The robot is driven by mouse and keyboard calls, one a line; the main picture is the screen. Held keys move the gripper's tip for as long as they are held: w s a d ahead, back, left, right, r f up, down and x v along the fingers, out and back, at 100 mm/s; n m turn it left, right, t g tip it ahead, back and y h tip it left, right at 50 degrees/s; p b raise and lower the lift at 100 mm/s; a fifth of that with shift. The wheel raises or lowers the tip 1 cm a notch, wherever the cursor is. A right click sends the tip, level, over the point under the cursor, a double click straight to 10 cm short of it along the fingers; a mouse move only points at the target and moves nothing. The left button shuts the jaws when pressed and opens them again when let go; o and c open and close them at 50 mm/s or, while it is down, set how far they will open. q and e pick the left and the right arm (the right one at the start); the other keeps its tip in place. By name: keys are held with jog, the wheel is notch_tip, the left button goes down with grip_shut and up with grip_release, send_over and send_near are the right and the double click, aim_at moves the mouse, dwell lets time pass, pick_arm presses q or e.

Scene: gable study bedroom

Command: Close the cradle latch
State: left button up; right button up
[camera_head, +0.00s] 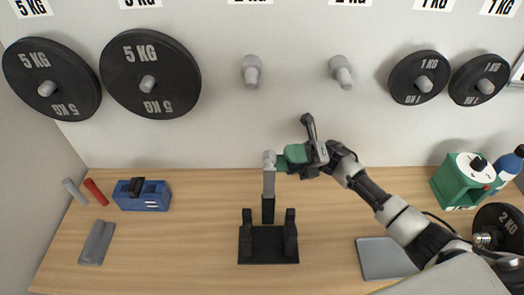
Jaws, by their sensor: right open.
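The black cradle (268,246) stands on the wooden bench top, with a short upright on its left and another on its right. A bar (268,187), grey above and black below, rises upright at the back of the cradle and appears to be its raised latch. A rounded grey knob (269,158) tops the bar. My right gripper (296,148) is open beside the knob, on its right. One dark finger points upward, and the green part reaches toward the knob. I cannot tell whether it touches. My left gripper is not in view.
A blue box (143,200), a grey block (96,243) and red and grey cylinders lie left. A flat grey panel (383,258) and a green device (457,183) are right. Weight plates (150,73) and bare pegs (252,71) line the wall. Bench beside the cradle is clear.

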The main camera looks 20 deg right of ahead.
aim_at(263, 159)
jog(key=p+x, duration=0.1)
jog(key=x, duration=0.3)
jog(key=shift+a+r+p, duration=0.2)
jog(key=shift+p, duration=0.1)
jog(key=shift+s+a+r, duration=0.1)
jog(key=shift+a+r, duration=0.05)
jog(key=shift+a, duration=0.5)
grip_shut()
